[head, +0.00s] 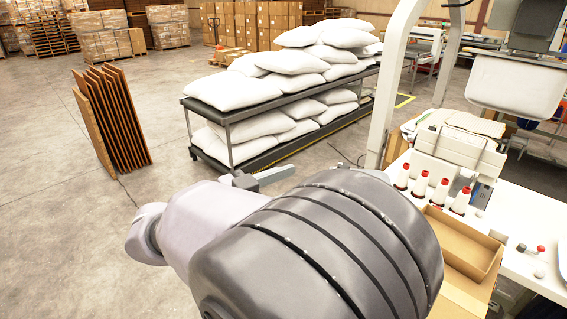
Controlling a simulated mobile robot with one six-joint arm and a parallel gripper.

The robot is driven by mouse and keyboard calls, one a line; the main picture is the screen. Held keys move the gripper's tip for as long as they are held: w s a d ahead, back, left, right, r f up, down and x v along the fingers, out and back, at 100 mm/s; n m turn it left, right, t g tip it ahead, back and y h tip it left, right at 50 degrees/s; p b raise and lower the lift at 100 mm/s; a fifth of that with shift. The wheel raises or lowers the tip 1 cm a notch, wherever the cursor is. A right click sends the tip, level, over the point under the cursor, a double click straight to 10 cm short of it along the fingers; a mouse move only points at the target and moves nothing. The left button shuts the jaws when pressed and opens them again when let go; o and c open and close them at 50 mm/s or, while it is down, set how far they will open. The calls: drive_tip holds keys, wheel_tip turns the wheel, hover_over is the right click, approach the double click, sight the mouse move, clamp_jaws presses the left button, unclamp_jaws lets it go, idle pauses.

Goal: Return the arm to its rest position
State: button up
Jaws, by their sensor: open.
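My arm fills the lower middle of the head view, with a large dark grey joint in front and a paler link reaching left. My gripper (262,178) shows only in part just above the arm, as small grey finger pieces that stand apart. It looks open, and I see nothing between the fingers. The rest of the gripper is hidden behind my arm.
A two-level rack (232,117) loaded with white pillows (292,61) stands beyond my gripper. Folded cardboard sheets (113,118) stand at left.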

drive_tip(key=w+d+r+t+y, duration=0.5)
drive_tip(key=w+r+y, duration=0.2)
drive_tip(key=r+y, duration=0.1)
drive_tip(key=s+a+f+n+g+y, duration=0.2)
drive_tip(key=s+a+n+y, duration=0.1)
drive_tip(key=s+n+y, duration=0.55)
drive_tip(key=s+d+f+g, duration=0.3)
drive_tip(key=s+f, duration=0.3)
drive_tip(key=s, duration=0.4)
drive_tip(key=s+d+f+g, duration=0.35)
drive_tip(key=s+f, duration=0.25)
drive_tip(key=s, duration=0.3)
wheel_tip(320, 180, down, 15)
drive_tip(key=s+g+b, duration=0.1)
drive_tip(key=b, duration=1)
drive_tip(key=shift+s+m+b, duration=0.35)
drive_tip(key=shift+a, duration=0.1)
